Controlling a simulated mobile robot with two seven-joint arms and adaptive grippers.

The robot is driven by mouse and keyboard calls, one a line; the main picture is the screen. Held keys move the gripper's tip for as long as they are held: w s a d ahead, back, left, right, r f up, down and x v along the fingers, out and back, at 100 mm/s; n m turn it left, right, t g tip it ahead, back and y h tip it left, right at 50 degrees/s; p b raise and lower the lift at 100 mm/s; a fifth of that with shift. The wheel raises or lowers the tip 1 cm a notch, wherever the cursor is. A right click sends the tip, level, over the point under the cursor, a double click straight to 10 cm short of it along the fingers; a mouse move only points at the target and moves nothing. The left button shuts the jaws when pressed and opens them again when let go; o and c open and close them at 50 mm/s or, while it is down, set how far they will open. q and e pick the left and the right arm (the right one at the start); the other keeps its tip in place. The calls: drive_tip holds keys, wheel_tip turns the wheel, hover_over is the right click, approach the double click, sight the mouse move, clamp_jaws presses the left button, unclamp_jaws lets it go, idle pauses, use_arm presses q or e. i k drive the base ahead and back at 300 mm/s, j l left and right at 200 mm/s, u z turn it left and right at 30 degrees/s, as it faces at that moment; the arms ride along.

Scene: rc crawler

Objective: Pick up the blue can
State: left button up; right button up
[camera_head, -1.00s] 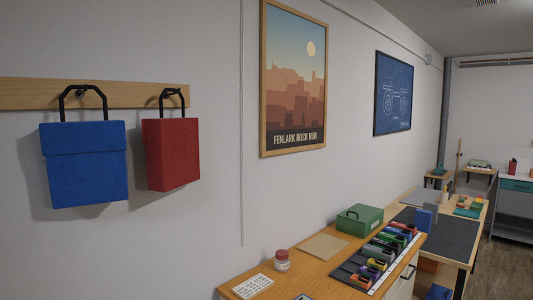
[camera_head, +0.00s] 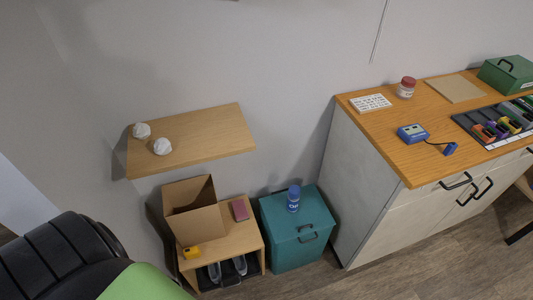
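The blue can (camera_head: 293,198) stands upright on the lid of a teal box (camera_head: 287,238) on the floor, left of the wooden-topped cabinet. It has a pale marking on its side, and its top is blue. Neither of my grippers is in view.
Left of the teal box is a low wooden stand (camera_head: 238,240) with an open cardboard box (camera_head: 194,210), a dark red block (camera_head: 240,209) and a yellow item (camera_head: 191,252). A wooden wall shelf (camera_head: 215,137) with two white lumps hangs above. The cabinet (camera_head: 385,190) stands close on the right. Floor in front is clear.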

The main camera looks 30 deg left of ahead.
sight(294, 195)
drive_tip(key=k+u, duration=0.1)
drive_tip(key=u, duration=0.6)
drive_tip(key=i+l, duration=0.3)
drive_tip(key=i+l+z, duration=0.15)
drive_tip(key=i, duration=0.35)
drive_tip(key=l, duration=0.1)
